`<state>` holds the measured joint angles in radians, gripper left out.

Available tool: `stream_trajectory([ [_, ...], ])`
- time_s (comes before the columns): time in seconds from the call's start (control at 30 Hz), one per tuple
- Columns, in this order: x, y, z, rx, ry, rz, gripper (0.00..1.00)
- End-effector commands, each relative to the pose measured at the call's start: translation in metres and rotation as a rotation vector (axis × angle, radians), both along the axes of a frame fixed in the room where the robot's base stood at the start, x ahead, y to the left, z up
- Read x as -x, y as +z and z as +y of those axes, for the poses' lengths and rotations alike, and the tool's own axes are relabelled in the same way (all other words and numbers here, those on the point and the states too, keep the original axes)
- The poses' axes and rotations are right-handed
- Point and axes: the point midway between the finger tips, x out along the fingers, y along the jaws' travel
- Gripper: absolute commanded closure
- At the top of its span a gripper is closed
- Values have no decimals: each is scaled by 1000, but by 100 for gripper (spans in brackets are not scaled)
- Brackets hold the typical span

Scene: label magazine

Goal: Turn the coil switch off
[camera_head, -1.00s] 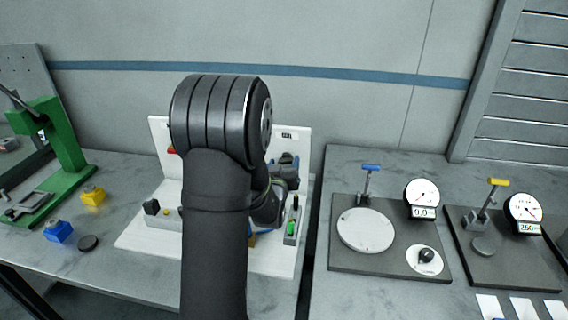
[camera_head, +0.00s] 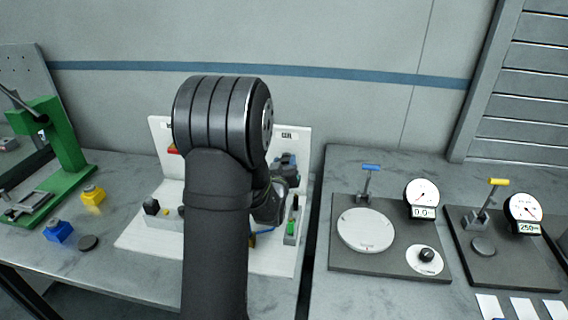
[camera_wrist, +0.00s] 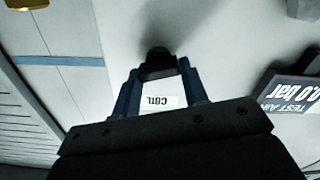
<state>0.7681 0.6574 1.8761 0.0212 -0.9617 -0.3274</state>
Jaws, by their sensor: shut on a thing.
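The coil switch shows in the wrist view as a dark knob (camera_wrist: 157,58) on a white panel, with a COIL label (camera_wrist: 160,102) that appears upside down. My gripper (camera_wrist: 160,70) has its two blue fingers on either side of the knob, shut on it at the fingertips. In the head view the white panel (camera_head: 300,150) stands upright at the back of a white board, with the COIL label (camera_head: 287,135) near its top right. My arm hides the switch there. Whether the switch is on or off cannot be told.
A display reading 0.0 bar (camera_wrist: 292,92), labelled TEST AIR, sits right of my gripper in the wrist view. In the head view, a green press (camera_head: 62,150) and yellow (camera_head: 93,194) and blue (camera_head: 58,232) blocks are left; a round-plate gauge station (camera_head: 345,262) is right.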

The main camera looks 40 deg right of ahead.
Motion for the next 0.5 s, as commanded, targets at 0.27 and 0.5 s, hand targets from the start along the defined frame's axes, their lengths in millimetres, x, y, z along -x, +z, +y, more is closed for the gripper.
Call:
stream_trajectory([
  [0.27, -1, 0, 1, 130, 2, 128, 83],
  [0.5, -2, -1, 2, 290, 1, 287, 83],
])
